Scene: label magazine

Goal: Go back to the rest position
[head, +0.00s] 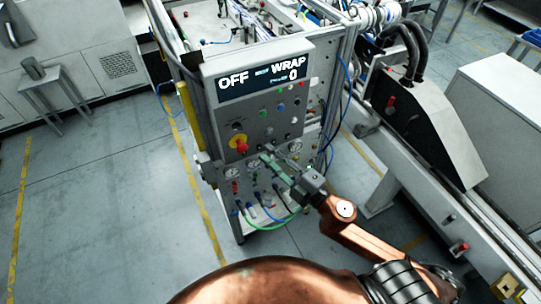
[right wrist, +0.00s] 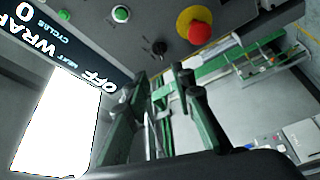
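My right gripper (head: 279,153) is in front of the control panel (head: 221,120), beside the lower rows of controls. In the right wrist view its two green fingers (right wrist: 157,84) stand apart with nothing held between them. The panel's display (head: 264,78) reads OFF, WRAP and 0. A red emergency button on a yellow base (head: 239,143) sits left of the gripper; it also shows in the right wrist view (right wrist: 196,24), clear of the fingers. A black selector knob (right wrist: 159,48) is near it. My left gripper is not in view.
Gauges (head: 231,172) and cables with green and blue hoses (head: 262,214) are on the lower panel, close to the gripper. A conveyor rail (head: 440,205) and dark machine head (head: 418,115) stand at the right. The floor (head: 110,190) at the left is open.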

